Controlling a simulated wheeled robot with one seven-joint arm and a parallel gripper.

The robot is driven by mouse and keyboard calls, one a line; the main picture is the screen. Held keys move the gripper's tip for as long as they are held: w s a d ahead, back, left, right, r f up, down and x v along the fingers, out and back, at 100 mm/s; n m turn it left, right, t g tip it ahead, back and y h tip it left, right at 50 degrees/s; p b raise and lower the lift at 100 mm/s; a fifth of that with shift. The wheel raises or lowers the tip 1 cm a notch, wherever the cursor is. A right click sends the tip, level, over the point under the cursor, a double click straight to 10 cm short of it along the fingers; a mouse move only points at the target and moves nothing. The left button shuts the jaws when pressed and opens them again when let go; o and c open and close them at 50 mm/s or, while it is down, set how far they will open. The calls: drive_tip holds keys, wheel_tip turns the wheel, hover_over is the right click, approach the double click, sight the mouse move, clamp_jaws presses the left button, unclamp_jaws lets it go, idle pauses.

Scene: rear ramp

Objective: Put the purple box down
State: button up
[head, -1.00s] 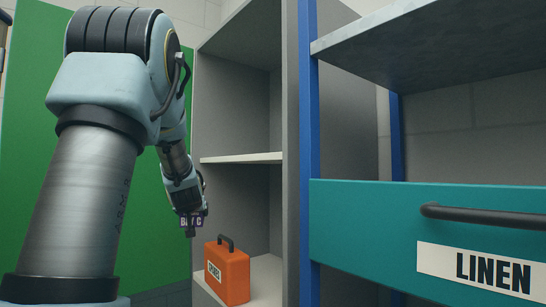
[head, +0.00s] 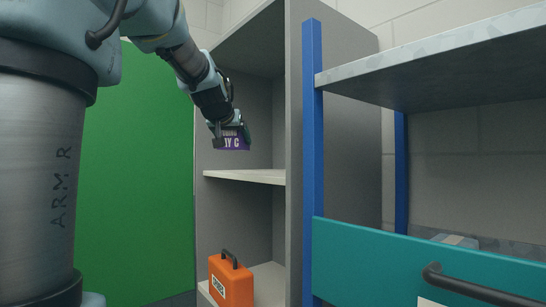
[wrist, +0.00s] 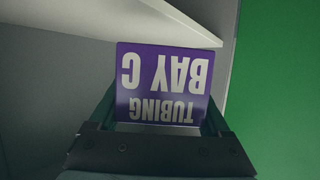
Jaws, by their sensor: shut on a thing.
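The purple box (head: 233,143) has white lettering, partly readable in the head view. In the wrist view the purple box (wrist: 165,80) shows its label "TUBING BAY C" upside down. My gripper (head: 230,132) is shut on it, with a finger at each side in the wrist view. The box is held in the air at the grey cabinet's open front, a little above the level of the middle shelf (head: 245,177). I cannot tell whether it is over that shelf or in front of it.
An orange case (head: 232,283) with a dark handle stands on the cabinet's lower shelf (head: 268,275). The middle shelf looks bare. A blue post (head: 312,150) and a teal drawer front (head: 370,255) are at right. A green panel (head: 140,180) is at left.

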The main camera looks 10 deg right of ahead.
drive_tip(key=w+d, duration=0.2)
drive_tip(key=d, duration=0.2)
drive_tip(key=w+d+f, duration=0.1)
drive_tip(key=d, duration=0.3)
drive_tip(key=w+d+f+p, duration=0.1)
drive_tip(key=w+d, duration=0.1)
drive_tip(key=d, duration=0.2)
drive_tip(key=shift+w+f, duration=0.25)
drive_tip(key=shift+w, duration=0.1)
wheel_tip(320, 180, down, 4)
drive_tip(key=shift+d+b, duration=0.1)
drive_tip(key=shift+b, duration=0.4)
drive_tip(key=shift+w+d+f, duration=0.1)
drive_tip(key=shift+d+f, duration=0.05)
drive_tip(key=shift+f, duration=0.05)
drive_tip(key=o, duration=1.4)
drive_tip(key=shift+f, duration=0.1)
drive_tip(key=b+v, duration=0.2)
drive_tip(key=v, duration=1)
